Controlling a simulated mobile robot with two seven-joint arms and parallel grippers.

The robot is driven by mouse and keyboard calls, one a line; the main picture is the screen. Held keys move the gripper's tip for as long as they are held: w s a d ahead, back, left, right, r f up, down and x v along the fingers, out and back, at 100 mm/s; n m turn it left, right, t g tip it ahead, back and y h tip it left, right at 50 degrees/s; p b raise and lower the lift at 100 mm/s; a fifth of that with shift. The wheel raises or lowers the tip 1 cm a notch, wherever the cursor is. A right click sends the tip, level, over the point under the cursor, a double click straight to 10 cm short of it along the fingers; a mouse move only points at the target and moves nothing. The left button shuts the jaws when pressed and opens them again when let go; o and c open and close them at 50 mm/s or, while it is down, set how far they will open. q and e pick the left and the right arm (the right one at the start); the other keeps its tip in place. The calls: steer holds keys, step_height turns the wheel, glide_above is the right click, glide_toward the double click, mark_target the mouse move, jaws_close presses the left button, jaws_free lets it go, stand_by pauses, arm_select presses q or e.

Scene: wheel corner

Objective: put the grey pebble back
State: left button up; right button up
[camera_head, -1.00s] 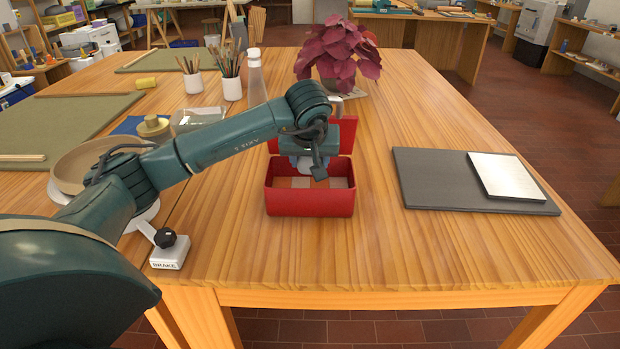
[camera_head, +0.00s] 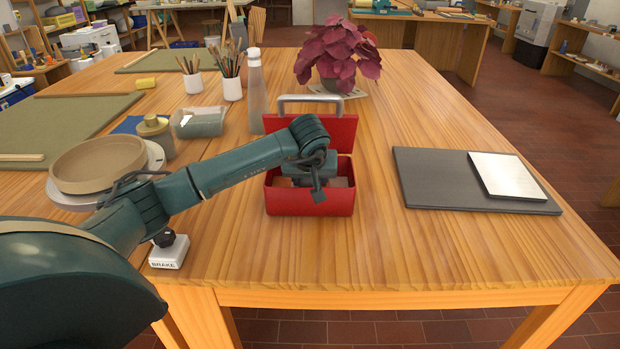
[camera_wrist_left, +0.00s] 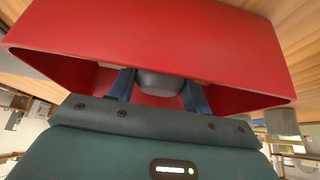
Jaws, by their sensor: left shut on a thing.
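The grey pebble (camera_wrist_left: 161,82) shows in the left wrist view, held between the two fingers of my left gripper (camera_wrist_left: 160,90). The gripper is shut on it. A red box (camera_head: 309,203) with its lid (camera_head: 338,132) open stands on the wooden table. In the head view my left gripper (camera_head: 308,182) is down at the box's opening, and its fingers and the pebble are hidden behind the arm and the front wall. I cannot tell whether the pebble touches the floor of the box. My right gripper is not in view.
A bowl on a wheel (camera_head: 98,165) and a brake block (camera_head: 169,252) are near my left arm. A bottle (camera_head: 255,90) and a potted plant (camera_head: 337,55) stand behind the box. A dark board (camera_head: 440,180) lies right; the table's front is clear.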

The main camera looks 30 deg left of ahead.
arm_select(q)
steer(key=shift+f, duration=0.15)
steer(key=o, duration=1)
steer(key=shift+o, duration=0.2)
